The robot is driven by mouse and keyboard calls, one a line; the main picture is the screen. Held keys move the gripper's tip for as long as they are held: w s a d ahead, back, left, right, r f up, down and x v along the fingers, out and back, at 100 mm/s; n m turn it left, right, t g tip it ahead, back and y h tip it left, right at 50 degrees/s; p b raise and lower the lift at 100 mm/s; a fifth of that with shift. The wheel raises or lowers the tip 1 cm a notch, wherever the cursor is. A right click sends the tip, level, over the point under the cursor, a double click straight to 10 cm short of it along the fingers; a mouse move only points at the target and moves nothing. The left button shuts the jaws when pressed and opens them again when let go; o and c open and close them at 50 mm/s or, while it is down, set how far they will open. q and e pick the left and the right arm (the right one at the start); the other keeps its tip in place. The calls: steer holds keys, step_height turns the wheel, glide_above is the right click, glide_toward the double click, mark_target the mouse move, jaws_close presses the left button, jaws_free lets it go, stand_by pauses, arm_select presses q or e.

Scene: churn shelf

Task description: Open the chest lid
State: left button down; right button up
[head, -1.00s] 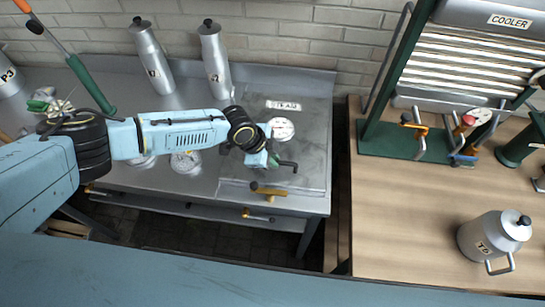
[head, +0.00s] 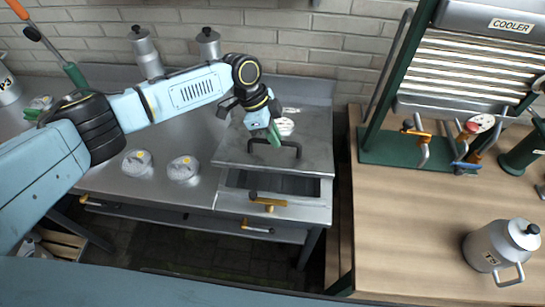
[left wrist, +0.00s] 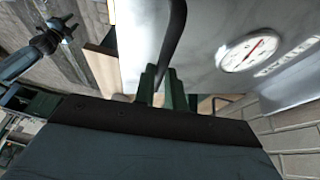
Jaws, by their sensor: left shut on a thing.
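The chest lid (head: 240,150) is a grey metal panel with a round gauge (head: 284,127) and a dark bar handle (head: 288,152) near its front edge. Its front edge is raised, and a dark opening (head: 275,184) shows below it. My left gripper (head: 272,138) is shut on the handle. In the left wrist view, the green fingers (left wrist: 160,88) are around the dark handle bar (left wrist: 172,40), with the lid's gauge (left wrist: 248,52) to the right. A blue and black arm end (left wrist: 48,40), apparently my right one, shows at upper left there; its jaws are unclear.
Yellow-handled latches (head: 268,203) sit on the chest's front. Silver canisters (head: 146,50) stand behind my left arm. To the right, a wooden table (head: 410,215) holds a green-framed cooler (head: 480,60) and a silver can (head: 495,250).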

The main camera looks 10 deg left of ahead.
arm_select(q)
steer(key=w+r+b, duration=0.4)
steer(key=w+r, duration=0.2)
steer(key=r, duration=0.2)
steer(key=shift+w+r+g, duration=0.2)
steer(key=shift+w+g, duration=0.15)
steer(key=shift+g, duration=0.05)
steer(key=shift+a, duration=0.1)
